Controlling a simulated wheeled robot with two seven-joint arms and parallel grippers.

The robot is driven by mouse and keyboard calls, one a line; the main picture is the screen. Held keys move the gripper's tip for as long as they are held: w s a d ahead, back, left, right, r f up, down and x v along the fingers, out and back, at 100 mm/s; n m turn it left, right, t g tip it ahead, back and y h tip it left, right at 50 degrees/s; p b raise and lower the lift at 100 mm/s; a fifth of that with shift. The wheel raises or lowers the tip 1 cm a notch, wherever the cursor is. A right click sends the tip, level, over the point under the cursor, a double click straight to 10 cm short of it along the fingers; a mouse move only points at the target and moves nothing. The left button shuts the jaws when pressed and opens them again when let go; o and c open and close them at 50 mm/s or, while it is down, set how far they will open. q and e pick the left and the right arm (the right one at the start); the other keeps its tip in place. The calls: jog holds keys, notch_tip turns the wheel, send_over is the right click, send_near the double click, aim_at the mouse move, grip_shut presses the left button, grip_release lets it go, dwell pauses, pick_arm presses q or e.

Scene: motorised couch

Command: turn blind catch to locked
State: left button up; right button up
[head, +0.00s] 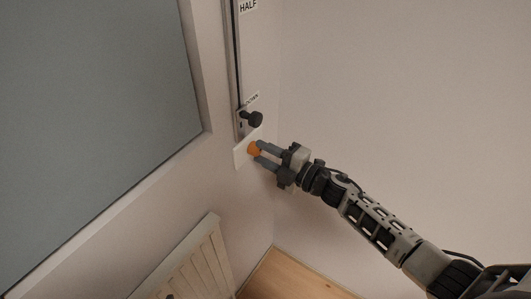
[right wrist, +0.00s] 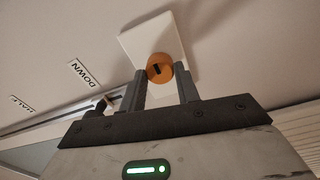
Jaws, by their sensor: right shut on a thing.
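The blind catch is an orange round knob (head: 254,148) on a white plate (head: 240,156) on the wall, below the blind's slider track. In the right wrist view the orange knob (right wrist: 160,68) has a dark slot mark on its face and sits on the white plate (right wrist: 140,44). My right gripper (head: 259,153) is at the knob, with its two fingers on either side of it, shut on it. In the right wrist view the fingers (right wrist: 160,88) reach up to the knob's sides. My left gripper is in neither view.
A dark slider knob (head: 253,119) sits low on the vertical track (head: 236,60), just above the plate. HALF (head: 248,6) and DOWN (right wrist: 85,74) labels are beside the track. A grey window panel (head: 90,120) is at left, a slatted wooden piece (head: 195,262) below. Bare wall lies right.

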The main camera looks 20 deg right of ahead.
jog(key=o, duration=1)
jog(key=shift+c, duration=0.2)
jog(key=shift+s+d, duration=0.1)
pick_arm(q)
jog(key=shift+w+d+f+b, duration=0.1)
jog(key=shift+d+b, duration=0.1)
jog(key=shift+b, duration=0.55)
pick_arm(e)
jog(key=v, duration=1.5)
jog(key=shift+s+d, duration=0.25)
jog(key=shift+s, duration=0.05)
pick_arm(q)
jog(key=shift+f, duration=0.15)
